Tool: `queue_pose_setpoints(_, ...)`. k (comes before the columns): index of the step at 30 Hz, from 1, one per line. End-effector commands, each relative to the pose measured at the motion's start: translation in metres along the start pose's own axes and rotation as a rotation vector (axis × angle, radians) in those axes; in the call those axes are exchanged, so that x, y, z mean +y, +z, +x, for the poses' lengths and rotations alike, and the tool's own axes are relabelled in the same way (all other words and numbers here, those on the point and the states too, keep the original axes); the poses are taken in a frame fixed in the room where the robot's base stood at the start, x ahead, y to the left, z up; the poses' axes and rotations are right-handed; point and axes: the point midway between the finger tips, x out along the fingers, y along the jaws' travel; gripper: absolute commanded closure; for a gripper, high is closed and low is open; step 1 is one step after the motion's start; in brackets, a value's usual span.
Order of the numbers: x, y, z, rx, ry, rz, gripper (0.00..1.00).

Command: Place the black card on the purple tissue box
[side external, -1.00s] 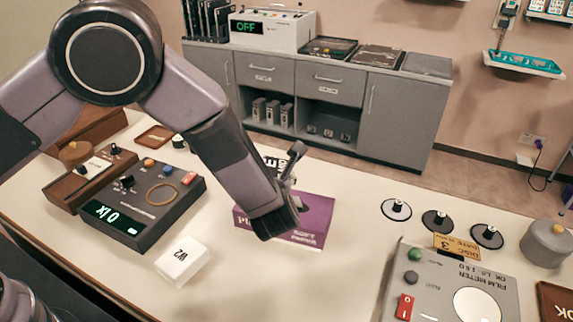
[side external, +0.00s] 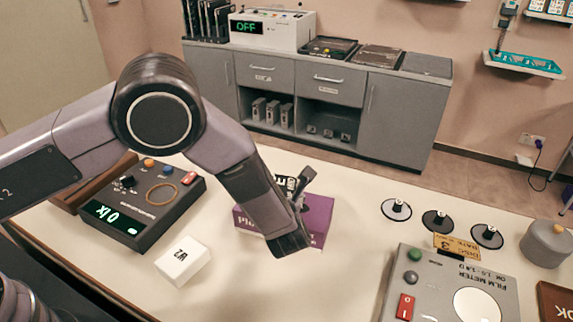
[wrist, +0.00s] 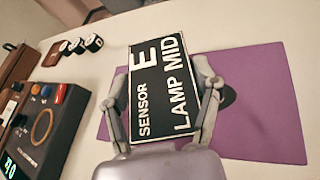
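The black card (wrist: 158,68) has white lettering, "E", "SENSOR" and "LAMP MID". In the wrist view it sits between the two fingers of my gripper (wrist: 163,84), which touch its side edges. The purple tissue box (wrist: 265,115) lies beneath it, with its dark oval opening partly covered by the card. In the side external view my gripper (side external: 297,192) is over the purple tissue box (side external: 319,215). Part of the black card (side external: 284,184) shows behind the fingers. The gap between card and box top is hard to judge.
A dark meter (side external: 148,205) with a lit display and a white block (side external: 183,262) stand left of the box. Discs on stands (side external: 437,220) and a grey film meter (side external: 455,290) stand to the right. The table in front of the box is clear.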

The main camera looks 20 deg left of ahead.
Motion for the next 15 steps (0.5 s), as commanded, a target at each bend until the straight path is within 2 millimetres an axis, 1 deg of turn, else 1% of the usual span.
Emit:
queue_pose_setpoints(1,0.0001,0.0001,0.0000,0.000,0.000,0.000,0.27)
queue_pose_setpoints(4,0.0001,0.0001,-0.0001,0.000,0.000,0.000,0.14)
queue_pose_setpoints(12,0.0002,0.0003,-0.0001,0.000,0.000,0.000,0.14)
queue_pose_setpoints(15,0.0008,0.0032,-0.0013,0.000,0.000,-0.001,0.14)
